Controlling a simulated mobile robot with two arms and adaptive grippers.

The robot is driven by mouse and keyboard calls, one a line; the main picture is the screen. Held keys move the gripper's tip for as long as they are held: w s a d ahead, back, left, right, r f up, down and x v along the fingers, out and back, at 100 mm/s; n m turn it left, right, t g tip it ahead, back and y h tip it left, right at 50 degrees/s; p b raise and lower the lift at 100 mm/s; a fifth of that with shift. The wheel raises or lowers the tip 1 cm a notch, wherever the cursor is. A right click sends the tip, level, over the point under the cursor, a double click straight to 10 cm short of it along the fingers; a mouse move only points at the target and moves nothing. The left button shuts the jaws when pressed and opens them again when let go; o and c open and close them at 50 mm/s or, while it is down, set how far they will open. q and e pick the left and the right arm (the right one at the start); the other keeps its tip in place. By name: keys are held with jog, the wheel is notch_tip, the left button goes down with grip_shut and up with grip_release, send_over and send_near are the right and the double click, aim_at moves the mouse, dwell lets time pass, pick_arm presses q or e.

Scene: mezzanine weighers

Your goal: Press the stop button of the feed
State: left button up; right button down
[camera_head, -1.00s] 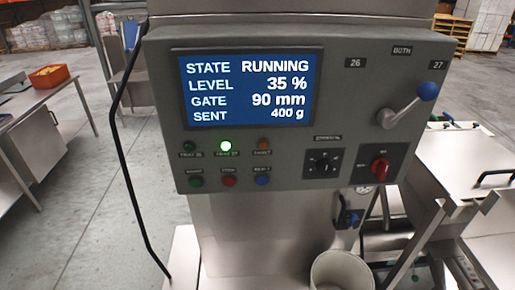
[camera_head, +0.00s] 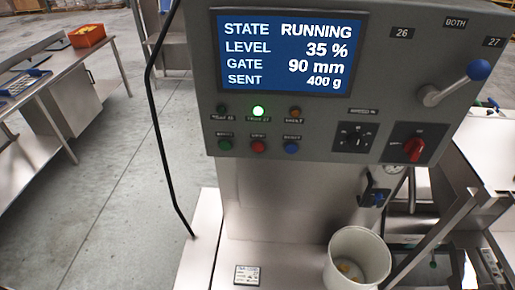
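The grey control panel (camera_head: 380,150) fills the upper middle of the head view. Its blue screen (camera_head: 288,52) reads STATE RUNNING, LEVEL 35 %, GATE 90 mm, SENT 400 g. Below the lamps is a row of three buttons: a green one (camera_head: 225,144), a red one (camera_head: 258,147) and a blue one (camera_head: 291,148). The red one, in the middle, appears to be the stop button; its small label is hard to read now. The middle lamp (camera_head: 258,111) above it glows green. Neither of my grippers is in view.
A lever with a blue knob (camera_head: 478,70) and a red rotary switch (camera_head: 415,149) are on the panel's right. A black dial (camera_head: 354,139) sits between. A white bucket (camera_head: 357,243) stands below. A black cable (camera_head: 157,120) hangs at left. Open floor (camera_head: 110,175) lies left.

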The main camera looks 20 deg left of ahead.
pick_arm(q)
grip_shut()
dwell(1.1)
